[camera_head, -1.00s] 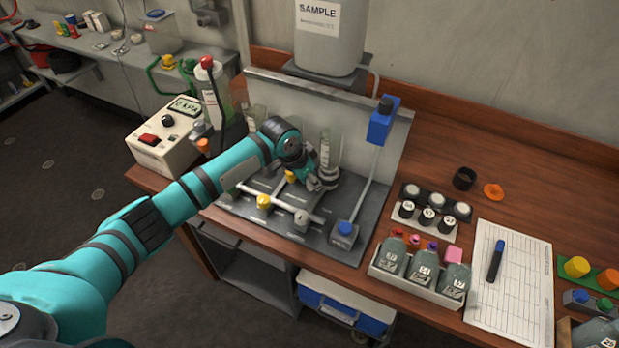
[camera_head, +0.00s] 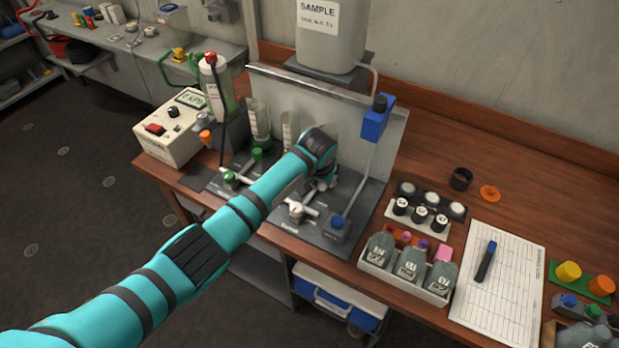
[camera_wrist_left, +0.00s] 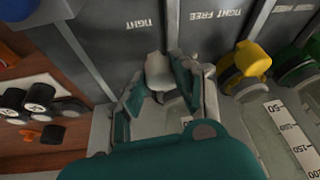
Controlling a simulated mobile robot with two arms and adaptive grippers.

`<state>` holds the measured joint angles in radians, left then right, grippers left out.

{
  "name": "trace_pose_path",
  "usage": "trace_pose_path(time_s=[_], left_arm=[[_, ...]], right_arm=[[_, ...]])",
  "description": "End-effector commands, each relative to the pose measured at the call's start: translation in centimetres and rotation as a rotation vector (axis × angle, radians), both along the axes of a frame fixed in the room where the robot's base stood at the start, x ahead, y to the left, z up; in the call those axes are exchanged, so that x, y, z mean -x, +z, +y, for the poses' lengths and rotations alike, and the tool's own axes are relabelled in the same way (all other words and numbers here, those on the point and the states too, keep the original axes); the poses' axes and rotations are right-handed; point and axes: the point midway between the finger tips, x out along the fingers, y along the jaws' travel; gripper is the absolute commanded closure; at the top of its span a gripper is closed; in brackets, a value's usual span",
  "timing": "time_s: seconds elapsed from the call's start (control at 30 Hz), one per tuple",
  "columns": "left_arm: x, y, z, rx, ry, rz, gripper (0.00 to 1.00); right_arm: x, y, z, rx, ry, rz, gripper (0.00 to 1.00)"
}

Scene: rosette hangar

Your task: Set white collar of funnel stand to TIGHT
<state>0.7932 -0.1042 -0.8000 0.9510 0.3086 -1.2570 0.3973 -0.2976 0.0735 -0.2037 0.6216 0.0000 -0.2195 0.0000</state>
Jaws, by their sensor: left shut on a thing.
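In the left wrist view the gripper (camera_wrist_left: 160,88) is shut around the white collar (camera_wrist_left: 158,70). A "TIGHT" label shows on the plate beside it, and a "TIGHT FREE" label stands by the yellow collar (camera_wrist_left: 243,66). I cannot read the white collar's setting, because the fingers cover part of it. A green collar (camera_wrist_left: 298,66) is further right. My right gripper is not in view.
Bottles in a white tray (camera_head: 405,284) are on the bench. The meter box (camera_head: 172,128) stands left.

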Motion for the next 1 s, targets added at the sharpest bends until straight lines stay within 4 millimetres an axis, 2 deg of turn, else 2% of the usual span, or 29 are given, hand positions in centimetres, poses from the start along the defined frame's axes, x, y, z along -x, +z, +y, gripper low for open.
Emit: trace_pose_path(time_s=[0.6,0.63,0.67,0.7,1.0], left_arm=[[-0.06,0.16,-0.64,0.003,0.042,-0.002,1.0],[-0.06,0.16,-0.64,0.003,0.042,-0.003,0.69],[-0.06,0.16,-0.64,0.003,0.041,-0.003,0.65],[-0.05,0.14,-0.64,0.003,0.041,-0.002,0.63],[0.06,0.27,-0.62,0.002,0.04,-0.001,0.63]], right_arm=[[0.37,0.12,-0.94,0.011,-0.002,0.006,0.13],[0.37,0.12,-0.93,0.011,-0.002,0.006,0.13],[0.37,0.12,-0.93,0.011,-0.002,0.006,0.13],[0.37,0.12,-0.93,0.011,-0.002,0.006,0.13],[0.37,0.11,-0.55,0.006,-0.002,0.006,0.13]])
